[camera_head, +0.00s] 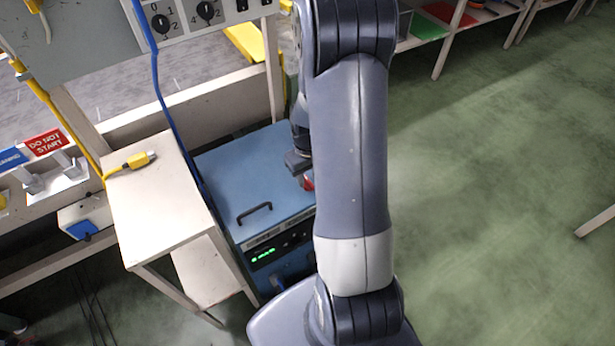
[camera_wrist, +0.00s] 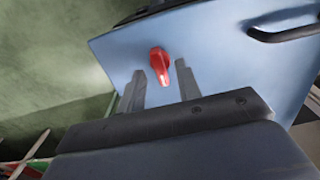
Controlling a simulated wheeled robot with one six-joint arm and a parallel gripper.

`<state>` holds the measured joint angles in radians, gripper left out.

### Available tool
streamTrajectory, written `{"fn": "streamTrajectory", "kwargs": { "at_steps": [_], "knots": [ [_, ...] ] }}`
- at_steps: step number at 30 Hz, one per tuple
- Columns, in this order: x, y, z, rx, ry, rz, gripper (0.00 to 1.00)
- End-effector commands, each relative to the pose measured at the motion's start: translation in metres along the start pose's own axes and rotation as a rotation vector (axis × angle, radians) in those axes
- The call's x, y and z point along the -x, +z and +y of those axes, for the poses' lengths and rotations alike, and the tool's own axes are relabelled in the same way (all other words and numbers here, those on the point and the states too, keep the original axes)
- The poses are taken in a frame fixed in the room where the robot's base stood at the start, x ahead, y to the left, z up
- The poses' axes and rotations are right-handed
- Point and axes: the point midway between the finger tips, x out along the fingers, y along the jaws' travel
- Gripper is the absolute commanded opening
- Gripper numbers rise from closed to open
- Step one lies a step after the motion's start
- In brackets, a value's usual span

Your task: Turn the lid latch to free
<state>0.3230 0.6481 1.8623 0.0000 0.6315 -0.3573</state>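The blue lid (camera_head: 250,165) is the top of a blue box, and it fills the upper part of the wrist view (camera_wrist: 225,45). The red lid latch (camera_wrist: 159,62) is a small knob with a pale line, near the lid's edge. In the head view the red latch (camera_head: 308,181) is partly hidden by my arm. My gripper (camera_wrist: 161,76) is open, with one finger on each side of the latch in the wrist view and a gap on both sides. Whether the fingertips reach down beside it I cannot tell. In the head view my gripper (camera_head: 297,163) is just above the lid.
A black handle (camera_head: 255,212) is on the lid. The box front has a green-lit display (camera_head: 263,256). A pale table (camera_head: 155,205) with a yellow plug (camera_head: 138,160) stands to the left. A blue cable (camera_head: 158,85) hangs near the lid.

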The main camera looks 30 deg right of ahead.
Motion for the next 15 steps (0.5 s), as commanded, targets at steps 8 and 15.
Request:
{"fn": "streamTrajectory", "kwargs": {
  "at_steps": [8,15],
  "knots": [
    [-0.0127,0.0002,0.0000,0.000,0.000,0.000,0.33],
    [-0.0125,0.0001,0.0000,0.000,0.000,0.001,0.29]
  ]
}}
